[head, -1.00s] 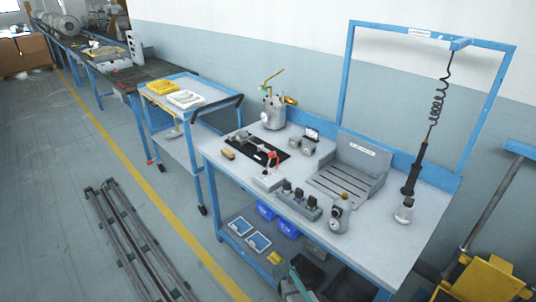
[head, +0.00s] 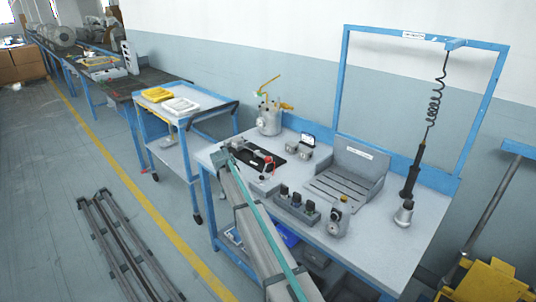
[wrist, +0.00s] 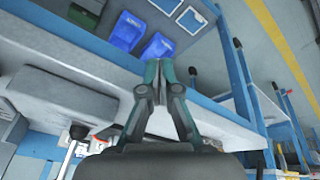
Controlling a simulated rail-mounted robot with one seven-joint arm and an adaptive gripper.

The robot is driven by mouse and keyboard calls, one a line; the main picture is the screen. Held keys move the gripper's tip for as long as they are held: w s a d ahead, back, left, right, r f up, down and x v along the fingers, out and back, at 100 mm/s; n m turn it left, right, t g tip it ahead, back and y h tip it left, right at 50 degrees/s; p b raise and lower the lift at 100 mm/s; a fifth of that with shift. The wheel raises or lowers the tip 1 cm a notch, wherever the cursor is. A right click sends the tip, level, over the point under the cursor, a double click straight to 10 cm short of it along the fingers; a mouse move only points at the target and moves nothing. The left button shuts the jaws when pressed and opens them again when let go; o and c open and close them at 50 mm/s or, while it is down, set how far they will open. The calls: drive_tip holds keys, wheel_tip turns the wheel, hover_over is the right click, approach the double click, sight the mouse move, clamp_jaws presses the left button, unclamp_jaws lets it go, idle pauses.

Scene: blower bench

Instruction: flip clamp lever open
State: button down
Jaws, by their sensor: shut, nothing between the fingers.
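The clamp with the red lever (head: 268,160) stands at the left part of the bench, beside a black mat, in the head view. A small red part (wrist: 80,131), which looks like the lever, shows at lower left there, apart from the fingers. The clamp's jaw and exact lever angle are too small to tell.
Switch boxes (head: 297,205) stand along the bench front, right of my arm. A metal pot (head: 269,118) and a grey slotted tray (head: 345,178) are behind. A tool hangs from a blue frame (head: 343,75) at right. Blue bins (wrist: 125,30) sit on the shelf below.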

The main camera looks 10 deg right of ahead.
drive_tip(key=w+d+r+m+p, duration=0.1)
drive_tip(key=w+d+r+m, duration=0.2)
drive_tip(key=d+r, duration=0.7)
drive_tip(key=w+d+r+m+g+y+p, duration=0.1)
drive_tip(key=w+d+r+m+p, duration=0.1)
drive_tip(key=w+d+r, duration=0.5)
drive_tip(key=d+r, duration=0.3)
drive_tip(key=r, duration=0.2)
drive_tip(key=shift+w+r+m+g+y+p, duration=0.2)
drive_tip(key=shift+m+g+y+p, duration=0.1)
drive_tip(key=shift+m, duration=0.1)
drive_tip(key=shift+f, duration=0.15)
wheel_tip(320, 180, down, 9)
drive_tip(key=s+a+p, duration=0.2)
drive_tip(key=p, duration=0.2)
drive_tip(key=shift+a+p, duration=0.15)
drive_tip(key=shift+p, duration=0.25)
